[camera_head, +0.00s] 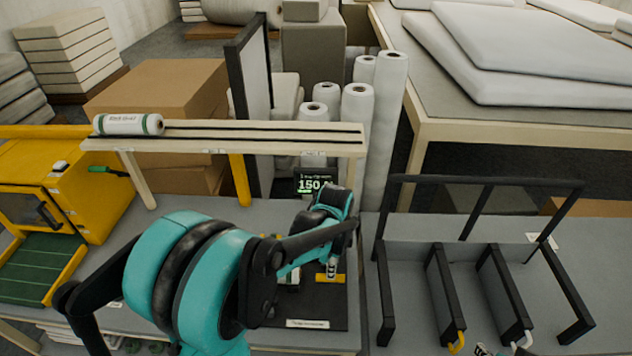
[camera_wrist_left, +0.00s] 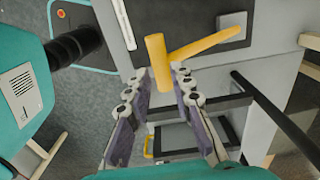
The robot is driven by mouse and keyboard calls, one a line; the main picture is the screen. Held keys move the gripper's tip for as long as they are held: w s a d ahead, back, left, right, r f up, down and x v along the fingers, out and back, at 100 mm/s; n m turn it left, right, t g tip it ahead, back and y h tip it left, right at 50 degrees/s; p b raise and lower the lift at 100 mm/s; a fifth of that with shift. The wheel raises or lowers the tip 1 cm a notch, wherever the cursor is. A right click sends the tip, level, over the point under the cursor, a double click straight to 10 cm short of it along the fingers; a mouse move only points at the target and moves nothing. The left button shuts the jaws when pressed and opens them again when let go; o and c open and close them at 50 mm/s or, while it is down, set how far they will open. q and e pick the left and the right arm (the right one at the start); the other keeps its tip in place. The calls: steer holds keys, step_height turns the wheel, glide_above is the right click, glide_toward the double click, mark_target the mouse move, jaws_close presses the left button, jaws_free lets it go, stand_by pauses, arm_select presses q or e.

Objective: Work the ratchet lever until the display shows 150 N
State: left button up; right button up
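The display (camera_head: 314,185) reads 150 in the head view, with its right edge partly hidden by my left arm. The yellow ratchet lever (camera_head: 330,277) is on the dark base plate (camera_head: 318,305). In the left wrist view the lever's upright yellow handle (camera_wrist_left: 158,62) stands between the fingertips of my left gripper (camera_wrist_left: 162,82). The fingers are apart, with a narrow gap showing on each side of the handle. In the head view my left gripper (camera_head: 331,266) is at the lever, partly hidden by its own arm. Only small grey tips, seemingly my right gripper (camera_head: 484,350), show at the bottom edge.
A black-framed rack (camera_head: 480,270) with dividers is on the right. A yellow machine (camera_head: 75,190) stands on the left. Tall white rolls (camera_head: 384,130) stand behind.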

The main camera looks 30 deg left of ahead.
arm_select(q)
steer(key=shift+r, duration=0.1)
step_height(320, 180, up, 6)
steer(key=p, duration=0.4)
stand_by(0.6)
steer(key=s+d+f+n+t+b, duration=0.4)
steer(key=s+f+n+t+b, duration=0.2)
steer(key=s+n+b, duration=0.3)
steer(key=n+t+b, duration=0.1)
steer(key=n+b, duration=0.2)
steer(key=b, duration=0.2)
steer(key=shift+s+n, duration=0.3)
steer(key=shift+n, duration=0.1)
steer(key=shift+f, duration=0.15)
